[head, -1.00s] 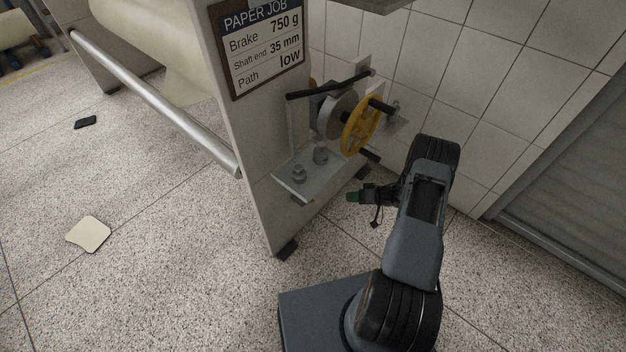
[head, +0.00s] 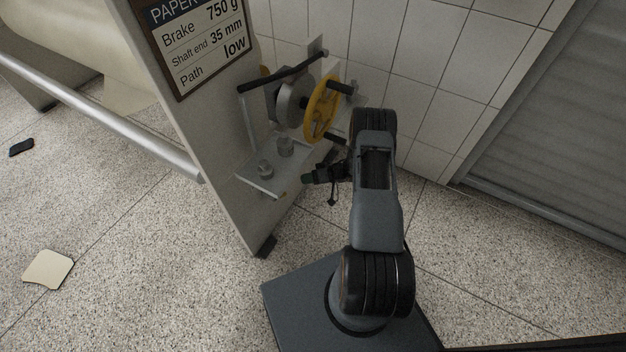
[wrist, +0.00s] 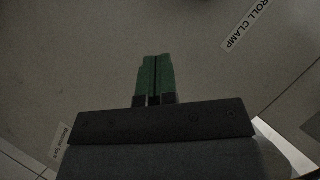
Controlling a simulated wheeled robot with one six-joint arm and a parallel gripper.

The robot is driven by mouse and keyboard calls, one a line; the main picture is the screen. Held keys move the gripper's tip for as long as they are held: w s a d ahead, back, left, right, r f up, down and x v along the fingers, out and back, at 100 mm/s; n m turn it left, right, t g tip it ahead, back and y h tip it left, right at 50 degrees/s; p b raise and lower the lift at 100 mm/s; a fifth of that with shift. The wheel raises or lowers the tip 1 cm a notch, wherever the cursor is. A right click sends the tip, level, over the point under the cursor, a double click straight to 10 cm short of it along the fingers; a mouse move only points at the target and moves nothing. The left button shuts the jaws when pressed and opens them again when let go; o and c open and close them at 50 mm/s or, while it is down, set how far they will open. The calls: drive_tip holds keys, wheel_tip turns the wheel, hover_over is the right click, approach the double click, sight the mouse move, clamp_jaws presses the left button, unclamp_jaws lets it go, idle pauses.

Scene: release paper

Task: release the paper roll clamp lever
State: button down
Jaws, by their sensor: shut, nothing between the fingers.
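The roll clamp mechanism is on the side of a grey machine frame. A black bar lever (head: 283,75) slopes across its top, beside a yellow handwheel (head: 320,108) with black handles. I cannot tell for certain which handle is the clamp lever. My gripper (head: 308,178) has green fingertips and is shut and empty, low beside the right edge of the metal bracket plate (head: 262,181). In the wrist view my gripper (wrist: 155,75) faces a plain grey surface, and a "ROLL CLAMP" label (wrist: 247,22) shows at upper right. No lever shows in the wrist view.
A sign (head: 205,45) reads brake 750 g, shaft end 35 mm, path low. A metal bar (head: 110,125) runs left from the frame. A tiled wall (head: 420,70) stands behind. A pale sheet (head: 48,269) and a black object (head: 21,147) lie on the floor.

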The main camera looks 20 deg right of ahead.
drive_tip(key=w+a+f+b, duration=0.1)
drive_tip(key=a+f+b, duration=0.1)
drive_tip(key=a+f, duration=0.2)
drive_tip(key=shift+a+f, duration=0.3)
drive_tip(key=shift+a, duration=1.05)
drive_tip(key=shift+a+f+b, duration=0.15)
drive_tip(key=shift+f+b, duration=0.15)
drive_tip(key=shift+b, duration=0.25)
